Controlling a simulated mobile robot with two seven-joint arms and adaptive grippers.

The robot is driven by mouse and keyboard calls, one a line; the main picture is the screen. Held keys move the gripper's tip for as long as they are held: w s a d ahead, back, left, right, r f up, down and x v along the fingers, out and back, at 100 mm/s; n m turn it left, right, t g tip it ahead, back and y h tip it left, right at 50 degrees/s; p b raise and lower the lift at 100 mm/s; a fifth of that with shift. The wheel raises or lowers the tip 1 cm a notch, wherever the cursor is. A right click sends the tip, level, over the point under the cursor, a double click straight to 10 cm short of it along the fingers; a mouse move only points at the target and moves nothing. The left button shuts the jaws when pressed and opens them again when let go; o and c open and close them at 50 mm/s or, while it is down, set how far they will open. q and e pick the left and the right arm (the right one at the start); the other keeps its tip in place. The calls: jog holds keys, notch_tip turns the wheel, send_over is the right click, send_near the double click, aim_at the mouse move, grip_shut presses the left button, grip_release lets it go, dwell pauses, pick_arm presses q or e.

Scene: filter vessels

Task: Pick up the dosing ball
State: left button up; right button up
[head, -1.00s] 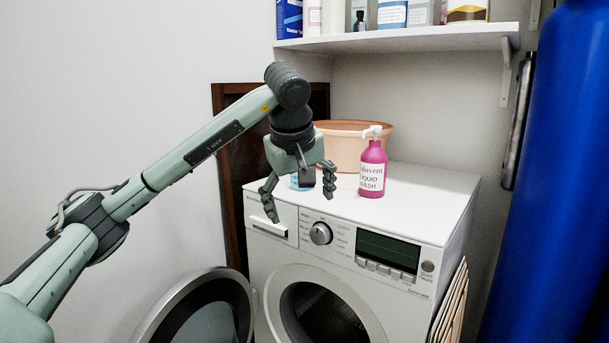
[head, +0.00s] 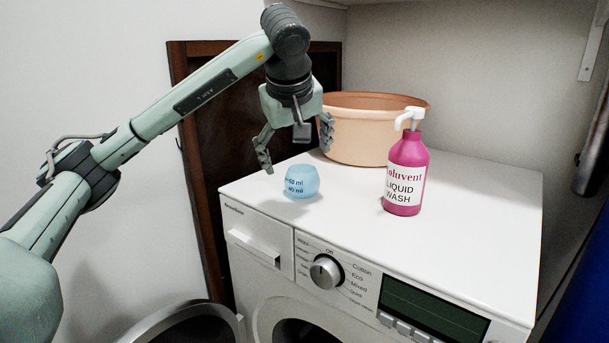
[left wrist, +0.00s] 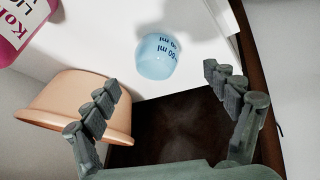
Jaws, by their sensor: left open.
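The dosing ball (head: 302,182) is a light blue rounded cup with dark "ml" markings. It stands on the white top of the washing machine (head: 470,230), near its left side. In the left wrist view the dosing ball (left wrist: 157,56) lies beyond the fingertips, roughly between their lines. My left gripper (head: 297,150) is open and empty, above and slightly behind the ball, not touching it. Its two spread fingers also show in the left wrist view (left wrist: 163,82). My right gripper is in neither current view.
A pink liquid wash bottle (head: 406,175) with a white pump stands right of the ball. A peach basin (head: 365,135) sits behind, close to my left gripper's right finger. A dark brown wooden frame (head: 190,130) is at the left. The machine top's right part is clear.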

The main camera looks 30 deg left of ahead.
aim_at(301, 175)
pick_arm(q)
jog(key=x, duration=0.7)
jog(key=shift+w+a+f, duration=0.1)
jog(key=shift+w+a, duration=0.05)
jog(key=shift+w, duration=0.3)
jog(key=c, duration=1)
